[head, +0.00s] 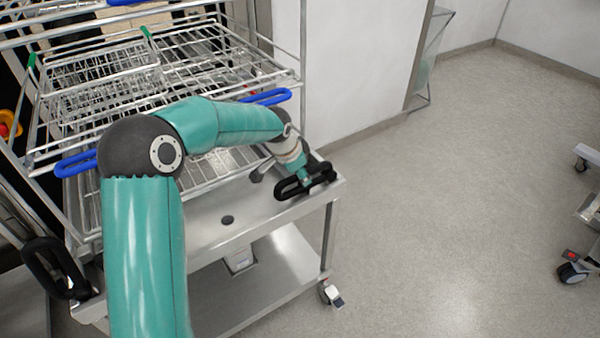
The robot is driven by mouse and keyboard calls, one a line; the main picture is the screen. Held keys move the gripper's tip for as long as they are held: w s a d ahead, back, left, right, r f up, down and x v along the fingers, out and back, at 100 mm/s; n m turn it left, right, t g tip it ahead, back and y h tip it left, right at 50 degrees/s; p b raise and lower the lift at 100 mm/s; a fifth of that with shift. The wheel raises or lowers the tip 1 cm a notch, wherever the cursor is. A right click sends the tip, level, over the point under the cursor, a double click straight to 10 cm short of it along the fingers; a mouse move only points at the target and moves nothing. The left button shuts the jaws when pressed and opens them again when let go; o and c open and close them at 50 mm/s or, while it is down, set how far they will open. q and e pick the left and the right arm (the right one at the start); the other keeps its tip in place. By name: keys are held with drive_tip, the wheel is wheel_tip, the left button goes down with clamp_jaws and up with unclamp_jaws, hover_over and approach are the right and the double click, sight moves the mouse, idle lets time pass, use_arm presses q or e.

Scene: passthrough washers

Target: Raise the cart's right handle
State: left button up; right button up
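The steel cart (200,215) stands in front of me with a flat top and a lower shelf. Its right handle (318,178) is a black loop at the right front corner, lying low and outward. The left handle (42,270) is a similar black loop at the left corner, raised higher. My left arm reaches across from the lower left, and its gripper (300,170) is at the right handle, overlapping it in the view. The fingers are small and partly hidden, so I cannot tell whether they close on it. My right gripper is not in view.
Wire racks (195,75) with blue grips (268,97) stand over and behind the cart top. A white wall panel (345,65) is behind. The grey floor (450,190) to the right is open, with a wheeled stand (575,270) at the far right edge.

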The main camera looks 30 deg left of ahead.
use_arm(q)
drive_tip(key=shift+w+f, duration=0.1)
drive_tip(key=shift+f, duration=0.2)
